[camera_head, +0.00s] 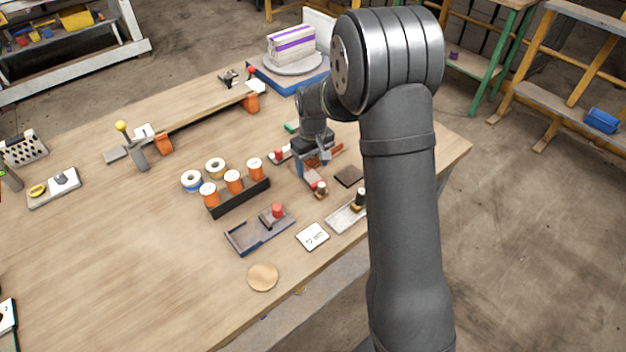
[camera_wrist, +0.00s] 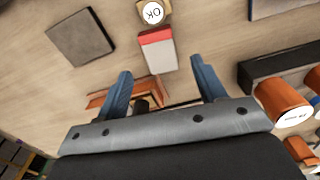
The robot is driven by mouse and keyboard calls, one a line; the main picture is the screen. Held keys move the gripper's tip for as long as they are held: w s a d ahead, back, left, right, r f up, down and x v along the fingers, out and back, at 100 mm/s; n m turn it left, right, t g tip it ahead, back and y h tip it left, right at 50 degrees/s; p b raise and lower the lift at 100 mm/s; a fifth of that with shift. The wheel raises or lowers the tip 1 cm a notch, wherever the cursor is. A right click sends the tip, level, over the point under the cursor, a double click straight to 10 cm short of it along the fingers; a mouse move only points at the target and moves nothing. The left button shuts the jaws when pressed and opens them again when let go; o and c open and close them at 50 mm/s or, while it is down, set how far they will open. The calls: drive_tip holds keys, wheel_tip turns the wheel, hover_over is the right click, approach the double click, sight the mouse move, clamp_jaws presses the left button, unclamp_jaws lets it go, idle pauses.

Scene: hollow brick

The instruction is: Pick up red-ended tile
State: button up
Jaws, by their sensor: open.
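The red-ended tile (camera_wrist: 158,55) is a small pale block with a red end, lying on the table in the wrist view. Its red end faces a small block with a round white "OK" top (camera_wrist: 153,13). In the head view the tile (camera_head: 312,178) lies just below my gripper, partly hidden by it. My gripper (camera_wrist: 164,80) is open, with its two blue fingers apart. The tile lies beyond the fingertips in the wrist view, roughly in line with the gap. Nothing is held.
A dark square plate (camera_wrist: 80,38) lies to the left of the tile in the wrist view. A black rack with orange spools (camera_head: 238,196) stands left of my gripper in the head view. Reddish-brown pieces (camera_wrist: 150,90) lie behind the fingers. A white card (camera_head: 312,237) lies near the table edge.

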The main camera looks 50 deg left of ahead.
sight(313, 178)
wheel_tip(313, 178, down, 4)
drive_tip(key=shift+d+f, duration=0.15)
drive_tip(key=shift+f, duration=0.1)
drive_tip(key=shift+c, duration=0.2)
drive_tip(key=c, duration=1.1)
drive_tip(key=shift+o, duration=0.2)
drive_tip(key=shift+r, duration=0.2)
